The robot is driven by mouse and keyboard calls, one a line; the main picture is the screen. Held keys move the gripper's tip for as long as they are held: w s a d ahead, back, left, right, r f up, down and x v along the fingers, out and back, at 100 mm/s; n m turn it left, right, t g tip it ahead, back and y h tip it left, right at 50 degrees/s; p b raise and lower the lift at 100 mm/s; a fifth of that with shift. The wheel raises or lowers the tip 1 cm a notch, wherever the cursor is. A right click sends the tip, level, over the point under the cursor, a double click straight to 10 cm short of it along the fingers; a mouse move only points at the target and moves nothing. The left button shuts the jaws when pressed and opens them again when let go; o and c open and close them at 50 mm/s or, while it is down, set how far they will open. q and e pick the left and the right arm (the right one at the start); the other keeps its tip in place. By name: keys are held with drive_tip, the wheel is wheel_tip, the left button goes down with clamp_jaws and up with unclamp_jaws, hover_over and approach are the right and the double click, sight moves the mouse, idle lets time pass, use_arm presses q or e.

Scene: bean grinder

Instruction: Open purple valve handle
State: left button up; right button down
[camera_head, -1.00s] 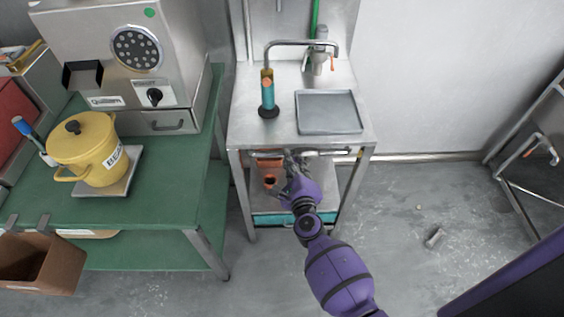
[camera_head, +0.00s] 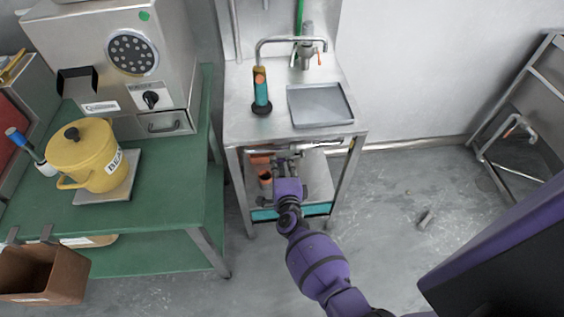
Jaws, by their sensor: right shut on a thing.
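The metal pipe (camera_head: 325,146) runs under the front edge of the steel sink counter. My right gripper (camera_head: 289,163) is at this pipe, below the counter edge, with its purple wrist towards me. It is shut on a small part there, seemingly the valve handle. The fingers and wrist hide that handle, so its colour and turn angle cannot be told. My left gripper is not in view.
The steel sink counter (camera_head: 235,105) holds a grey tray (camera_head: 320,104) and a teal-handled tamper-like tool (camera_head: 261,92). A green table (camera_head: 180,190) with a yellow pot (camera_head: 88,158) stands to the left. Floor (camera_head: 400,210) to the right is mostly clear.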

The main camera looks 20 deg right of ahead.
drive_tip(key=shift+w+a+f+n, duration=0.1)
drive_tip(key=shift+a+f+n, duration=0.05)
drive_tip(key=shift+f+n, duration=0.15)
idle(0.4)
drive_tip(key=c, duration=2.1)
unclamp_jaws()
drive_tip(key=v, duration=0.7)
drive_tip(key=shift+s+a, duration=0.15)
drive_tip(key=shift+s, duration=0.1)
